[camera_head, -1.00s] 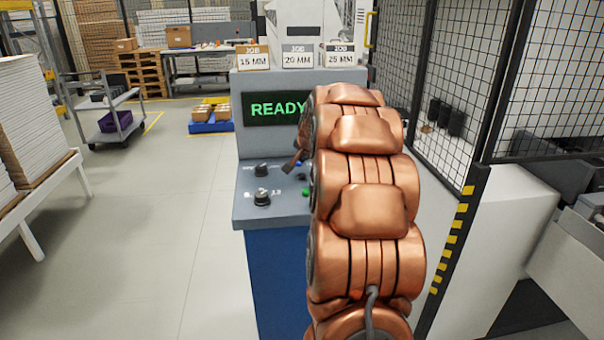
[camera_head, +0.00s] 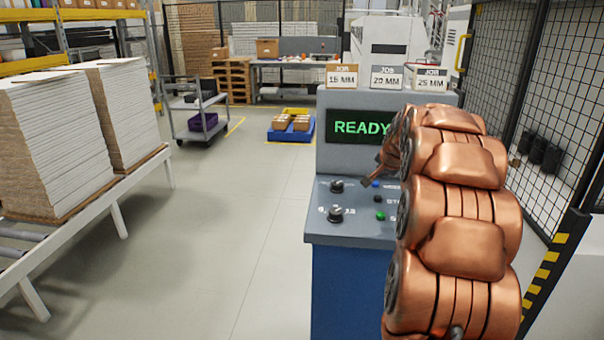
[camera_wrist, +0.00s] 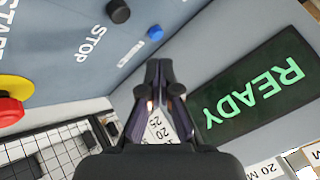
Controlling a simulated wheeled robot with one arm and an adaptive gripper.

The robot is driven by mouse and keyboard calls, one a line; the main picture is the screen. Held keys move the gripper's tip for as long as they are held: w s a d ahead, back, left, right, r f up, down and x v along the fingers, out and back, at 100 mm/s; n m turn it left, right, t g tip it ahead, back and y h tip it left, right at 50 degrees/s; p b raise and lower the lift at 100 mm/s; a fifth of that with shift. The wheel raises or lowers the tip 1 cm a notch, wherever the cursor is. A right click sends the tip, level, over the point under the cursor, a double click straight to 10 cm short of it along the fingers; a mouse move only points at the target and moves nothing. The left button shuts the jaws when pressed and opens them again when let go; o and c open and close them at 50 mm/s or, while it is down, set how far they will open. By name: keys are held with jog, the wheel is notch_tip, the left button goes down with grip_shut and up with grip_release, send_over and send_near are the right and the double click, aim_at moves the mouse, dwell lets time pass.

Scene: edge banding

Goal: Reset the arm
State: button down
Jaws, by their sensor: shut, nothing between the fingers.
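My copper-coloured arm rises in front of the control console (camera_head: 345,238) in the head view and hides its right part. In the wrist view my gripper (camera_wrist: 158,68) is shut with nothing between its fingers. It is in front of the console, with the green READY screen (camera_wrist: 255,95) to its right. The blue button (camera_wrist: 155,32) and black STOP button (camera_wrist: 118,11) lie beyond the fingertips. A red and yellow emergency button (camera_wrist: 12,98) is at the left edge. In the head view the gripper is mostly hidden by the arm beside the screen (camera_head: 352,127).
Two dark knobs (camera_head: 336,213) sit on the console's sloped panel. Job cards (camera_head: 341,76) stand on its top. Stacked white boards (camera_head: 55,140) are at left, with a cart (camera_head: 200,115) behind. Mesh fencing (camera_head: 560,100) is at right. The floor left of the console is clear.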

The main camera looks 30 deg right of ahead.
jog(key=shift+a, duration=0.1)
